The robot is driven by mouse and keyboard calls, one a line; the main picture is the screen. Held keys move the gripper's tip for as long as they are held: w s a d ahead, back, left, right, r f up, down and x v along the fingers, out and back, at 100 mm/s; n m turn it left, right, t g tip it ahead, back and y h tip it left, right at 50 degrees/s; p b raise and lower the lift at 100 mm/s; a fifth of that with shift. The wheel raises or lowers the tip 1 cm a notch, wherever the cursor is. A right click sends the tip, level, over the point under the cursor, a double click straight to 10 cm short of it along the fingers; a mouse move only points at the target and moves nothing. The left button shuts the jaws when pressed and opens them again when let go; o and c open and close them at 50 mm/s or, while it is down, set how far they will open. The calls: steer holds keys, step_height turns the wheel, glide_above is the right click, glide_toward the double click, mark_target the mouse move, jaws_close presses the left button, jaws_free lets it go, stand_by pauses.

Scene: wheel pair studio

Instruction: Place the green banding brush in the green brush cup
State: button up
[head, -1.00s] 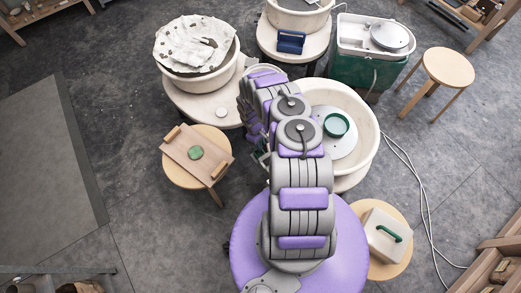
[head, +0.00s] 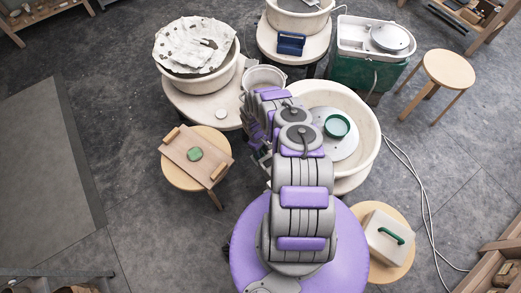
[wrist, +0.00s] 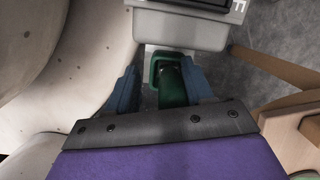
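In the wrist view my gripper (wrist: 160,78) has two dark blue fingers spread apart. A dark green rounded piece (wrist: 173,90) lies between them, close to the right finger, with a gap on its left. Just beyond it is a green squared rim (wrist: 153,66) with a dark inside. These look like the brush handle and the cup, but I cannot tell them apart for sure. In the head view my arm hides most of this spot, and neither brush nor cup shows clearly there.
A grey box (wrist: 180,30) stands right beyond the green pieces. A cream basin (head: 368,150) holds a green dish (head: 337,126). Grey floor is open at left.

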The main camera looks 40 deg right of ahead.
steer(key=shift+w+a+r, duration=0.15)
steer(key=shift+a+r, duration=0.05)
steer(key=shift+a, duration=0.1)
steer(key=shift+w+a+r, duration=0.1)
steer(key=shift+a+r, duration=0.4)
steer(key=shift+r, duration=0.05)
steer(key=w+d+r+m+h+p, duration=0.1)
steer(key=w+r, duration=0.1)
steer(key=r, duration=1.2)
steer(key=w+d+r+h+p, duration=0.1)
steer(key=r+p, duration=0.1)
steer(key=r, duration=1.3)
steer(key=s+a+r+m, duration=0.1)
steer(key=s+a+r, duration=0.25)
steer(key=r, duration=0.75)
steer(key=s+a+r+m, duration=0.15)
steer(key=a+r, duration=0.25)
steer(key=r, duration=0.6)
steer(key=s+a+r+y, duration=0.1)
steer(key=s+a+r, duration=0.8)
steer(key=s+r, duration=0.3)
steer(key=s+a+r, duration=0.1)
steer(key=s+a, duration=0.2)
steer(key=s, duration=0.5)
steer(key=s+a+r+y, duration=0.1)
steer(key=s+a, duration=0.3)
steer(key=s, duration=0.4)
steer(key=shift+a+r+t, duration=0.25)
steer(key=shift+r+t, duration=0.05)
steer(key=shift+r, duration=0.35)
